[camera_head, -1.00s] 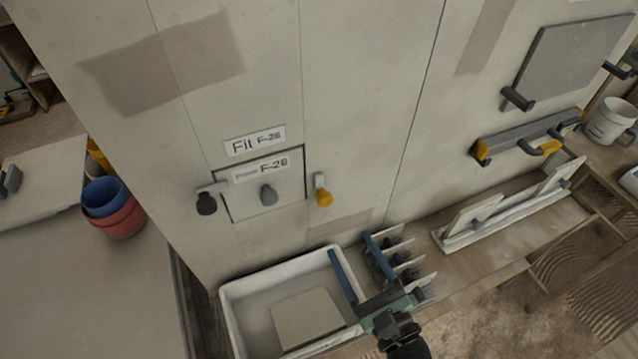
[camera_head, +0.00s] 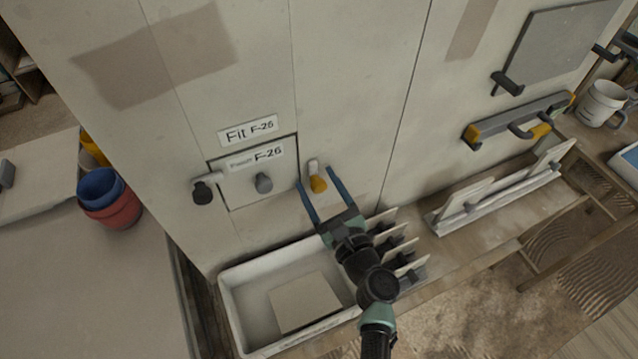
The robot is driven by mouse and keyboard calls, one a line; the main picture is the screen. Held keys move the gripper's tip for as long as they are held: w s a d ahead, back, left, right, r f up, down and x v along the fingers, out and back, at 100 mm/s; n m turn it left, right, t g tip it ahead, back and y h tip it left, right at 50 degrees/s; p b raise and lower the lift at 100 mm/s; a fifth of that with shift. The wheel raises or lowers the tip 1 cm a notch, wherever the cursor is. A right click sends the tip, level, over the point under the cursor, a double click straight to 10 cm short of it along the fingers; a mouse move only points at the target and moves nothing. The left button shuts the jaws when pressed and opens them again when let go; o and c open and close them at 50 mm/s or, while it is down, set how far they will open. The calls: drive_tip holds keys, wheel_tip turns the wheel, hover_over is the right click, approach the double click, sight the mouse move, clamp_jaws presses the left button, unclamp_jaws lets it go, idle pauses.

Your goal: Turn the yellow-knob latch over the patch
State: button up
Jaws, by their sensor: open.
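The yellow-knob latch (camera_head: 317,184) is on the wall just right of the square patch (camera_head: 246,188), its pale tab above and its yellow knob below.
A white tray (camera_head: 226,300) with a flat square plate (camera_head: 304,301) stands below the patch. A rack of upright plates (camera_head: 392,243) is right of my wrist. A yellow-ended level (camera_head: 510,122) hangs at right. Nested buckets (camera_head: 110,198) stand left.

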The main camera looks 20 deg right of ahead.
clamp_jaws()
idle(0.3)
drive_tip(key=n+b, duration=0.3)
drive_tip(key=shift+f, duration=0.2)
drive_tip(key=n+b, duration=0.5)
drive_tip(key=shift+n, duration=0.4)
drive_tip(key=n+b, duration=0.5)
drive_tip(key=n, duration=0.1)
drive_tip(key=shift+r+n+b, duration=0.15)
drive_tip(key=shift+n+b, duration=1.2)
drive_tip(key=shift+n, duration=0.15)
